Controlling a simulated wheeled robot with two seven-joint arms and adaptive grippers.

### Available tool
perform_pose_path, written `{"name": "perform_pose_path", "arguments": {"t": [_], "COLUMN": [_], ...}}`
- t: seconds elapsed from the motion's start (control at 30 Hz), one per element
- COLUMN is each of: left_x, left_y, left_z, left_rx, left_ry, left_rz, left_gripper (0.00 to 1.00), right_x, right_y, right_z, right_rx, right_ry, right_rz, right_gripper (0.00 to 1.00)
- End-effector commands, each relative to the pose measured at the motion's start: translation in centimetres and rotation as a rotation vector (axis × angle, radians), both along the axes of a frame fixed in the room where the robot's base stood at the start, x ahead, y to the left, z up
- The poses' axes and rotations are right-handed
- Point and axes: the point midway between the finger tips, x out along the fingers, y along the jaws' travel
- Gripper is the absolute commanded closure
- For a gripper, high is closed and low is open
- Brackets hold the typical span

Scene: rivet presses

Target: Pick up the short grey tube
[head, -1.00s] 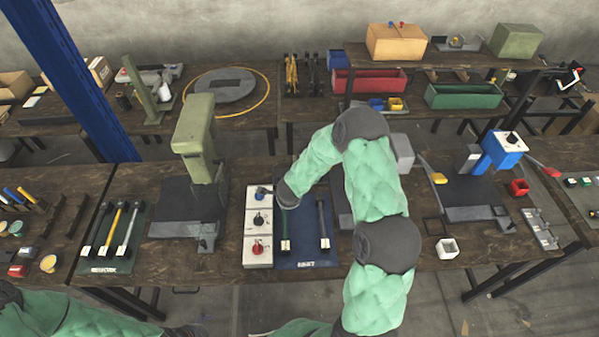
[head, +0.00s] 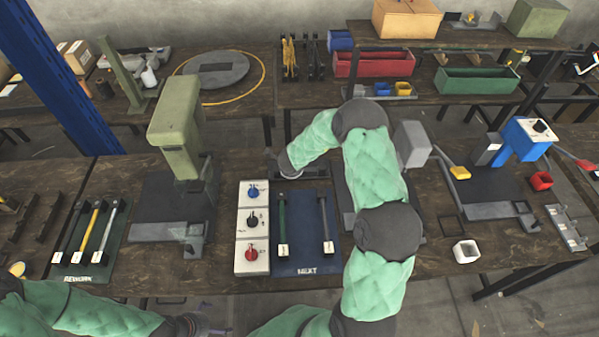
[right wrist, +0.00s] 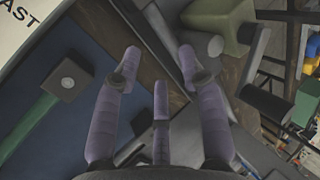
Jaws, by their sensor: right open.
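A grey tube (head: 325,222) with a pale tag lies on the right of the blue mat (head: 305,262) marked NEXT, beside a green tube (head: 281,220). Another light grey tube (head: 108,230) lies on the green REWORK mat at left. I cannot tell which is the short one. My right gripper (head: 285,170) is over the far edge of the blue mat, mostly hidden by its own arm. The right wrist view shows its fingers (right wrist: 160,85) spread and empty, with the green tube (right wrist: 30,125) to their left. My left gripper (head: 200,328) is at the bottom edge, its fingers unclear.
A white panel with knobs (head: 253,220) stands left of the blue mat. A green press (head: 178,125) rises further left, and a blue press (head: 528,140) stands at right. A white square cup (head: 466,251) sits near the front edge. The front tabletop between has clear patches.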

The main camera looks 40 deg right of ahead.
Motion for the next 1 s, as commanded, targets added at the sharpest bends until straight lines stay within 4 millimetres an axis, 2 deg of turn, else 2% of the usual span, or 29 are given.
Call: {"name": "perform_pose_path", "arguments": {"t": [0.03, 0.27, 0.6, 0.9, 1.0], "left_x": [0.0, 0.0, 0.0, 0.0, 0.0], "left_y": [0.0, 0.0, 0.0, 0.0, 0.0], "left_z": [-0.2, -0.5, -1.3, -1.3, -1.3], "left_rx": [0.000, 0.000, 0.000, 0.000, 0.000], "left_ry": [0.000, 0.000, 0.000, 0.000, 0.000], "left_rz": [0.000, 0.000, 0.000, 0.000, 0.000], "left_gripper": [0.02, 0.02, 0.02, 0.02, 0.02], "right_x": [0.2, 0.8, 2.5, 2.7, 2.7], "right_y": [-0.2, -0.7, -2.3, -2.4, -2.4], "right_z": [-0.6, -1.8, -5.3, -5.4, -5.4], "right_rx": [0.001, -0.001, 0.001, -0.001, -0.001], "right_ry": [0.001, 0.000, 0.001, -0.001, -0.001], "right_rz": [0.000, -0.001, 0.000, 0.000, 0.000], "right_gripper": [0.59, 0.59, 0.59, 0.59, 0.87]}}
